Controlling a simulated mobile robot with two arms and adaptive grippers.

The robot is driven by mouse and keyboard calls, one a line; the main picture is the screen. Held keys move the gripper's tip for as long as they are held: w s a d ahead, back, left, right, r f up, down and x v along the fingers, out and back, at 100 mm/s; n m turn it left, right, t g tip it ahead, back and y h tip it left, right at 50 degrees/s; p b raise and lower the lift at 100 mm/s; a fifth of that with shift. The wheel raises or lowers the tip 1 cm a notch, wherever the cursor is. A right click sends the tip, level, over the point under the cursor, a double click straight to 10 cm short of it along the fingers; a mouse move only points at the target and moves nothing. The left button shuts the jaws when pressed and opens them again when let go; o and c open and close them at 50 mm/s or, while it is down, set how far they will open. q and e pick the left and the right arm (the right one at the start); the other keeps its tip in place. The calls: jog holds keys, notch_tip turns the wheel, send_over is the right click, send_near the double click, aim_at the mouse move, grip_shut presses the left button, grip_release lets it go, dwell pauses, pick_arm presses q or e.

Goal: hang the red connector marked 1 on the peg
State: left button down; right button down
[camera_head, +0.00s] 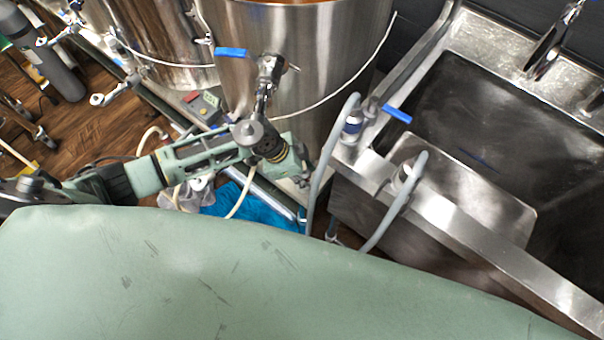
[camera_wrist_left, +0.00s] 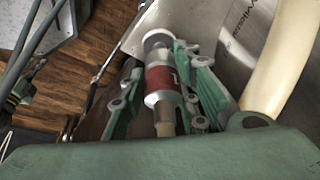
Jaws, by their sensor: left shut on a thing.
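The red connector (camera_wrist_left: 160,78), a red band between pale metal ends, sits between the green fingers of my left gripper (camera_wrist_left: 166,95) in the left wrist view. The gripper is shut on it. Its mark cannot be read. In the head view my left gripper (camera_head: 298,166) is low in front of the large steel kettle, left of the sink's edge; the connector cannot be made out there. I cannot make out the peg in either view. My right gripper is not in view.
A steel kettle (camera_head: 290,60) with a blue-handled valve stands behind my left arm. A steel sink (camera_head: 470,205) is at right, with grey hoses (camera_head: 320,165) at its near-left edge. A blue cloth (camera_head: 240,205) lies below my arm. A pale hose (camera_wrist_left: 285,60) runs beside my left gripper.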

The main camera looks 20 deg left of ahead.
pick_arm(q)
jog(key=shift+f+b, duration=0.45)
jog(key=shift+f, duration=0.25)
jog(key=shift+f+b, duration=0.3)
jog(key=shift+f, duration=0.25)
jog(key=c, duration=1.3)
grip_release()
jog(key=shift+o, duration=0.2)
jog(key=shift+r, duration=0.1)
jog(key=v, duration=1.2)
